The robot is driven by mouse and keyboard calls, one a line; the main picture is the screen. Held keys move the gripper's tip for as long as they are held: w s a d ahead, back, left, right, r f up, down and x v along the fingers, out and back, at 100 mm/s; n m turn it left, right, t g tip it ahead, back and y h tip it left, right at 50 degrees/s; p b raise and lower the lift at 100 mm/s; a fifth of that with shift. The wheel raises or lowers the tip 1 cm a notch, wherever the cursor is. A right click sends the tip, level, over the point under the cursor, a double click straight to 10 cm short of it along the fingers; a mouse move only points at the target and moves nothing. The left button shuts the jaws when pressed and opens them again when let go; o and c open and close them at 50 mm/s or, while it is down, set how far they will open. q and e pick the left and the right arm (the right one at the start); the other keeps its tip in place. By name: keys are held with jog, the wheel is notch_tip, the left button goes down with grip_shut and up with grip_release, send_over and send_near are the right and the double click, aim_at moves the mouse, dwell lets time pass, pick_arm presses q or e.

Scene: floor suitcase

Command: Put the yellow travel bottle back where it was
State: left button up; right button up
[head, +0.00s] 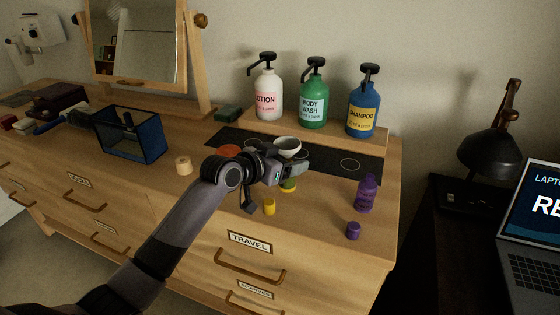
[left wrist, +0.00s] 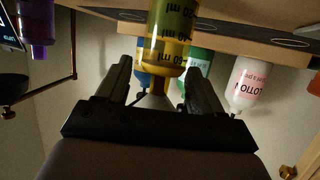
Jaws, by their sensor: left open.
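The yellow travel bottle (left wrist: 168,45) stands on the dresser top, with ml markings on its side. In the head view only its lower part (head: 288,186) shows below my left gripper (head: 292,170); the rest is hidden. A pale funnel-like piece (head: 287,144) shows above the gripper, seemingly at the bottle's mouth. In the left wrist view my left gripper (left wrist: 152,88) is open, its fingers on either side of the bottle's upper end; contact cannot be told. A small yellow cap (head: 269,207) lies on the dresser in front. My right gripper is out of view.
A purple bottle (head: 367,194) and purple cap (head: 353,231) are to the right. Lotion (head: 268,95), body wash (head: 314,98) and shampoo (head: 363,108) pumps stand on a raised shelf behind a dark ring-marked strip (head: 360,164). A blue-framed bin (head: 135,137) is left.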

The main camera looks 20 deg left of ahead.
pick_arm(q)
jog(key=shift+s+a+r, duration=0.1)
jog(key=shift+s+r, duration=0.05)
jog(key=shift+s, duration=0.05)
jog(key=v, duration=1.1)
jog(key=shift+s, duration=0.3)
jog(key=shift+r, duration=0.1)
jog(key=s+d+f+n+g+y, duration=0.1)
jog(key=s+d+f+g+y, duration=0.2)
jog(key=s+f, duration=1.1)
jog(key=s+a+f+n+g+y, duration=0.1)
jog(key=s+a+f+g, duration=0.15)
jog(key=s, duration=0.55)
jog(key=s+a+f+n+g+y, duration=0.1)
jog(key=s+f+g+y, duration=0.15)
jog(key=s, duration=0.45)
jog(key=w+d+f+t+h, duration=0.2)
jog(key=w+d+f+t, duration=0.1)
jog(key=w+f+t, duration=0.3)
notch_tip(320, 180, down, 3)
jog(key=shift+r+m+h+p, duration=0.25)
jog(key=shift+m+h+p, duration=0.05)
jog(key=shift+h+p, duration=0.05)
